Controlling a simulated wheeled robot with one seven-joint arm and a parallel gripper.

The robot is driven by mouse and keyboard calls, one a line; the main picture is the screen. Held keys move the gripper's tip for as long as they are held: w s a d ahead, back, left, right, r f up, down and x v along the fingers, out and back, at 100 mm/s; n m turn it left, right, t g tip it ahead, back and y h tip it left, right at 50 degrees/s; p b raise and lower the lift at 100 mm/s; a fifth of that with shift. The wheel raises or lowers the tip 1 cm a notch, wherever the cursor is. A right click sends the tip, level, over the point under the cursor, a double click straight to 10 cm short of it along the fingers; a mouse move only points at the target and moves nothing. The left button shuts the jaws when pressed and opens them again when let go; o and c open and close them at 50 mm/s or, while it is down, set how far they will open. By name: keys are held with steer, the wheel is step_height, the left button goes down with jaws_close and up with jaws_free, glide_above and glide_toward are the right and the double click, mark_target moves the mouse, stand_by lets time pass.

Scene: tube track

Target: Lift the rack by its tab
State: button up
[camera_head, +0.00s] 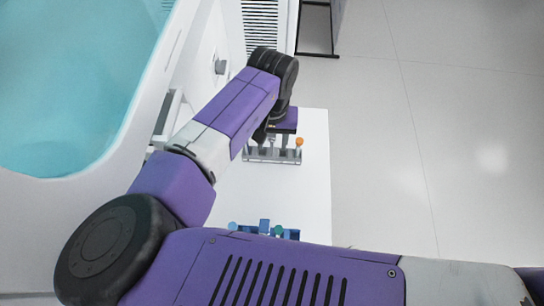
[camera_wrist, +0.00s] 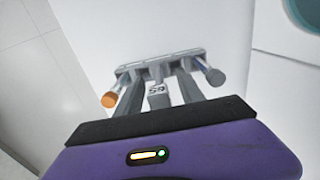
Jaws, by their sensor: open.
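A grey rack (camera_head: 262,155) stands on the white table under my gripper, and its long bar shows in the wrist view (camera_wrist: 160,66). Its tab (camera_wrist: 156,90), with a dark printed number, rises toward the camera. My gripper (camera_wrist: 159,80) is open, with one finger on each side of the tab; I cannot tell whether either touches it. An orange-capped tube (camera_wrist: 110,99) stands at the rack's left end in the wrist view and a grey-capped tube (camera_wrist: 215,77) at its right. In the head view my gripper (camera_head: 270,138) partly hides the rack.
A blue rack (camera_head: 265,227) with capped tubes stands nearer on the white table (camera_head: 315,185), partly behind my arm. A white machine with a teal window (camera_head: 70,80) borders the table on the left. Open floor (camera_head: 430,120) lies to the right.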

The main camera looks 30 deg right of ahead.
steer(key=shift+f, duration=0.1)
jaws_close()
stand_by(0.4)
